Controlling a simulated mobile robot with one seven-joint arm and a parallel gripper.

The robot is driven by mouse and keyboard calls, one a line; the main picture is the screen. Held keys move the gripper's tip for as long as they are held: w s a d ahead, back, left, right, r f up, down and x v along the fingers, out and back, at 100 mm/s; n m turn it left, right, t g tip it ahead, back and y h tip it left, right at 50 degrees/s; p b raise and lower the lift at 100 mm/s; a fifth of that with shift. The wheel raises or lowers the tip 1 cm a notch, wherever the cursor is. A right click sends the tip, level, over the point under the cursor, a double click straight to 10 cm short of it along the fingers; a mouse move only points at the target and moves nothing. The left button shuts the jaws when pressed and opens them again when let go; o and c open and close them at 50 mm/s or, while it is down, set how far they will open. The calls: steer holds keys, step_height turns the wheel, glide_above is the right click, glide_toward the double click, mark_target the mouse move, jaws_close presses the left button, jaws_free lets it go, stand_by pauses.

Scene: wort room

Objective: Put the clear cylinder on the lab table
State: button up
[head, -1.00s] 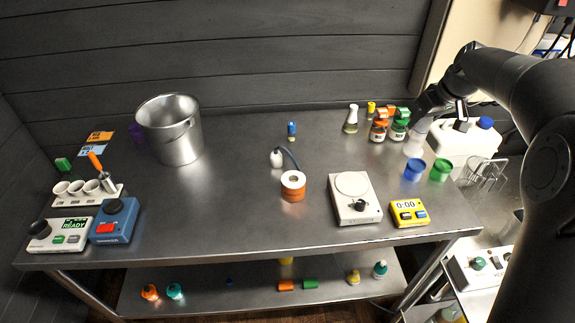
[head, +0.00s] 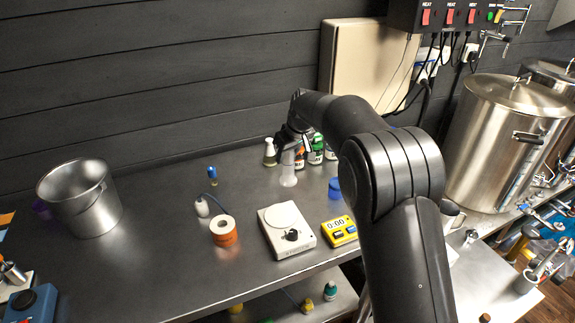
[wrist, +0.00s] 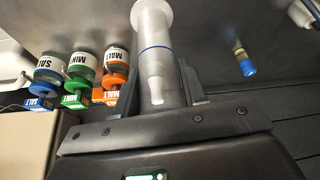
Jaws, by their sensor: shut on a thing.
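The clear cylinder (head: 288,170) is upright in my gripper (head: 290,148), over the back right part of the steel lab table (head: 160,215). In the wrist view the clear cylinder (wrist: 153,45) has a blue ring and a wide whitish foot, and it sits between the fingers of my gripper (wrist: 160,88). The foot is at or very near the tabletop; I cannot tell whether it touches. My arm hides part of the table's right end.
Close beside the cylinder are a small flask (head: 270,154) and labelled jars with orange (wrist: 115,75) and green (wrist: 80,80) lids. A blue cup (head: 335,188), a white device with a round plate (head: 287,230) and a yellow timer (head: 339,231) stand nearer. The middle-left tabletop is clear.

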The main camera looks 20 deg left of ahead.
mark_target(288, 165)
steer(key=shift+f, duration=1.95)
steer(key=shift+f, duration=0.2)
steer(key=o, duration=1.3)
steer(key=v, duration=1.2)
steer(key=shift+r, duration=0.25)
